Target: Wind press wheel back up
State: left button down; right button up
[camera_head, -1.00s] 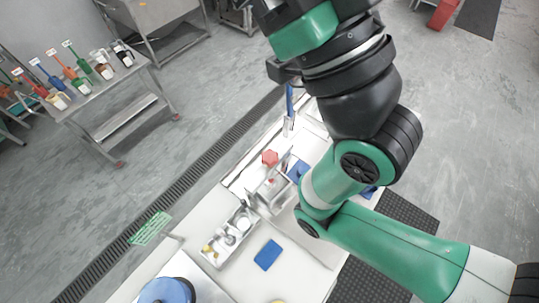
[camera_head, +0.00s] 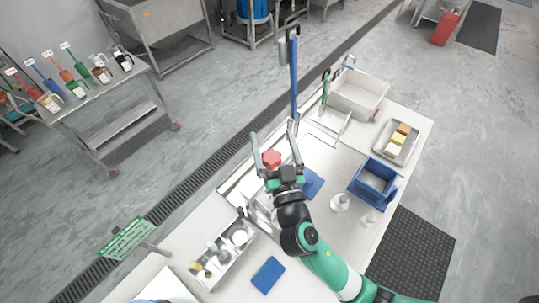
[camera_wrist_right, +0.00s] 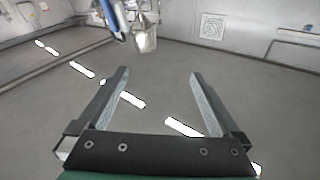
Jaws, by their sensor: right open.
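A small red faceted wheel or knob (camera_head: 271,159) shows at the back edge of the bench in the head view, on a grey metal frame partly hidden by my right arm. I take it to be the press wheel. My right gripper (camera_head: 273,129) is open, and its two fingers flank the red wheel in that picture. My left gripper is not in view.
A blue pole (camera_head: 294,80) stands behind the gripper. A steel tray with small items (camera_head: 213,248), a blue cloth or pad (camera_head: 268,275), a blue bin (camera_head: 361,190), clear glassware (camera_head: 339,203), a tray of sponges (camera_head: 387,139) and a sink (camera_head: 347,105) are on the bench.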

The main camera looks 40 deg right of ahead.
aim_at(269, 150)
jog(key=s+f+n+b, duration=0.1)
jog(key=f, duration=0.4)
jog(key=s+f+y+b, duration=0.1)
jog(key=f, duration=0.4)
jog(key=s+a+f+n+g+b, duration=0.1)
jog(key=s+f, duration=0.1)
jog(key=f, duration=0.3)
jog(key=shift+s+n, duration=0.1)
jog(key=shift+n, duration=0.2)
jog(key=shift+w+r, duration=0.2)
jog(key=shift+r, duration=0.15)
jog(key=shift+w+d, duration=0.2)
jog(key=shift+w, duration=0.1)
jog(key=x, duration=0.5)
jog(key=p+x, duration=0.1)
jog(key=x, duration=0.5)
jog(key=shift+a+f, duration=0.1)
jog(key=shift+f, duration=0.1)
jog(key=c, duration=1.2)
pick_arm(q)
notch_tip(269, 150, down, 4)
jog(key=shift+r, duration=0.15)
pick_arm(e)
jog(key=shift+y, duration=0.4)
pick_arm(q)
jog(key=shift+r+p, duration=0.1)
jog(key=shift+p, duration=0.25)
